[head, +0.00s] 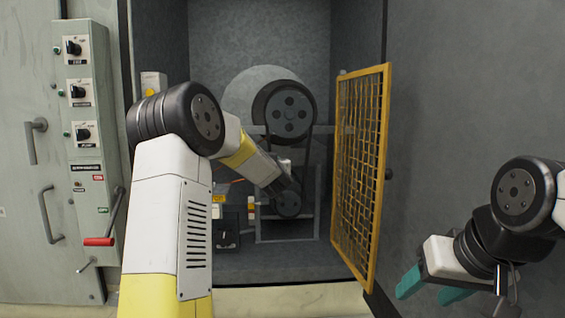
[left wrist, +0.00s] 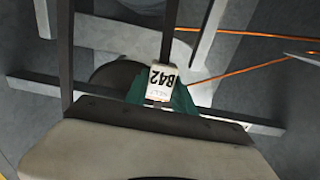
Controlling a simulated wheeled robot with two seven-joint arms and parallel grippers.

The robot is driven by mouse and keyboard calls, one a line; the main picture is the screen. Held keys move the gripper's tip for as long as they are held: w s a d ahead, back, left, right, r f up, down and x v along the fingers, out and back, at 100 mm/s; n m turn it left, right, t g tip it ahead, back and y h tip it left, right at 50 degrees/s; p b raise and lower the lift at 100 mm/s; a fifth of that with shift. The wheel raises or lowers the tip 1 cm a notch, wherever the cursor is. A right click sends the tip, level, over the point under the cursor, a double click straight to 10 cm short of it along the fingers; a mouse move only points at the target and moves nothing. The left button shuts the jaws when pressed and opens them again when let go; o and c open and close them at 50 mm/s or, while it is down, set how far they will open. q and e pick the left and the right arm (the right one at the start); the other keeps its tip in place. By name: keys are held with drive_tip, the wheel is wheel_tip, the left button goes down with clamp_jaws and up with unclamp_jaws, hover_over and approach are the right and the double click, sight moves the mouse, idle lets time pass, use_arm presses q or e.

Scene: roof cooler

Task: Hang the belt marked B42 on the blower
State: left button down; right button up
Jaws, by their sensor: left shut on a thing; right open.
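The blower stands in the open cabinet, with a large dark pulley (head: 288,110) at the top and a small pulley (head: 288,203) below. My left arm reaches in; its fingertips are hidden in the head view. In the left wrist view my left gripper (left wrist: 160,95), with green fingers, is shut on the black belt (left wrist: 170,35) beside its white B42 tag (left wrist: 160,80). Dark strands run between the two pulleys; I cannot tell whether the belt is seated on either. My right gripper (head: 435,290), teal-fingered, is open and empty outside the cabinet at lower right.
A yellow mesh guard door (head: 361,175) stands open at the cabinet's right side. A grey frame (head: 318,185) surrounds the pulleys. A control panel (head: 84,135) with knobs and a red handle is at left. An orange cable (left wrist: 245,68) shows in the left wrist view.

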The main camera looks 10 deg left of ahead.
use_arm(q)
drive_tip(key=shift+f, duration=0.6)
drive_tip(key=c, duration=1)
unclamp_jaws()
drive_tip(key=shift+o, duration=0.2)
drive_tip(key=s+d+m+g+h, duration=0.25)
drive_tip(key=s+d, duration=0.25)
drive_tip(key=s, duration=0.6)
drive_tip(key=s+d+m+g+h, duration=0.15)
drive_tip(key=s+d+h, duration=0.3)
drive_tip(key=s, duration=0.65)
drive_tip(key=s+f+g, duration=0.3)
drive_tip(key=s+f, duration=0.1)
drive_tip(key=s, duration=0.9)
drive_tip(key=s+f+g, duration=0.4)
drive_tip(key=s, duration=0.9)
drive_tip(key=shift+s+a+f, duration=0.15)
drive_tip(key=shift+a+f, duration=0.1)
drive_tip(key=shift+f, duration=0.1)
